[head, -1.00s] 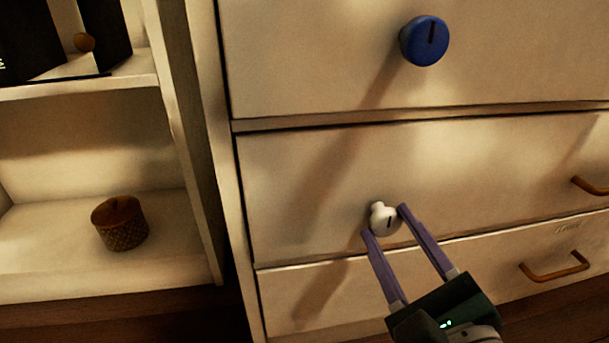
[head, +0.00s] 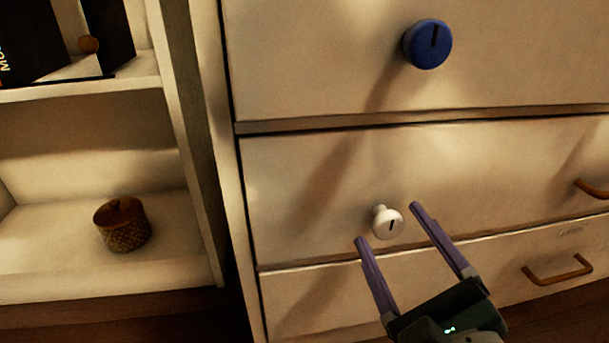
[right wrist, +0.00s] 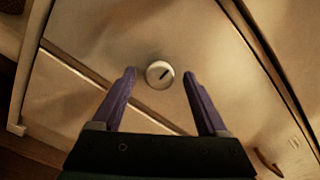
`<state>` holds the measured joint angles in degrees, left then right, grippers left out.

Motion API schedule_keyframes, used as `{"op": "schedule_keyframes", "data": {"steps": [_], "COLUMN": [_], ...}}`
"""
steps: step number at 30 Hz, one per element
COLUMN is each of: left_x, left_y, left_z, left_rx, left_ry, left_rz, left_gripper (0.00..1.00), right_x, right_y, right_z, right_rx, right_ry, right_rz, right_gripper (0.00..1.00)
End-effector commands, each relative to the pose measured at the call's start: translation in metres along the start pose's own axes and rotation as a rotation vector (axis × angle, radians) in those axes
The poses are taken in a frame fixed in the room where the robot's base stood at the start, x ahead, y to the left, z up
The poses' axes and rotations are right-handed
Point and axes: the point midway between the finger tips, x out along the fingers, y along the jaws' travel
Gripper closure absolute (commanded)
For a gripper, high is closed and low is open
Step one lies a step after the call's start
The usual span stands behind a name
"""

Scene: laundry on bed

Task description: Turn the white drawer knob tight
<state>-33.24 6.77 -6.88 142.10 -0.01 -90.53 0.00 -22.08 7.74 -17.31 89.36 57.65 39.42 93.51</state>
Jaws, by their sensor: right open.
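The white drawer knob (head: 388,221) sticks out of the middle drawer front on a short stem, with a dark slot mark on its face. In the right wrist view the knob (right wrist: 160,74) lies ahead, between the lines of the two fingers, its mark slanting up to the right. My right gripper (head: 388,223) is open, its purple fingers apart on either side of the knob and not visibly touching it. In the right wrist view the gripper (right wrist: 160,74) is empty. My left gripper is out of view.
A larger blue knob (head: 427,44) is on the drawer above. Wooden handles (head: 557,270) are on the drawers to the right. An open shelf at left holds a round woven box (head: 122,224) and dark books (head: 35,45).

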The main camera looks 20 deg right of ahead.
Motion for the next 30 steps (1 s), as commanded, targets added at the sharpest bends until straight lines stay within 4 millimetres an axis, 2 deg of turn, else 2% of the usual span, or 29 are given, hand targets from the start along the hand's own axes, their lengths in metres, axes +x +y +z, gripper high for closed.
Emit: {"op": "schedule_keyframes", "data": {"steps": [15, 20, 30], "left_x": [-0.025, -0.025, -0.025], "left_y": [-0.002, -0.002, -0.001], "left_z": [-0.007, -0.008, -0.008], "left_rx": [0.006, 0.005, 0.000], "left_ry": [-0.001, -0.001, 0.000], "left_rz": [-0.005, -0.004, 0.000], "left_gripper": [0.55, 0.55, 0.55], "right_x": [-0.087, -0.097, -0.097], "right_y": [-0.001, -0.001, 0.000], "right_z": [0.001, 0.000, 0.000], "right_rx": [-0.001, -0.001, 0.000], "right_ry": [0.001, 0.001, 0.000], "right_rz": [0.003, 0.001, 0.000], "right_gripper": [0.24, 0.24, 0.24]}}
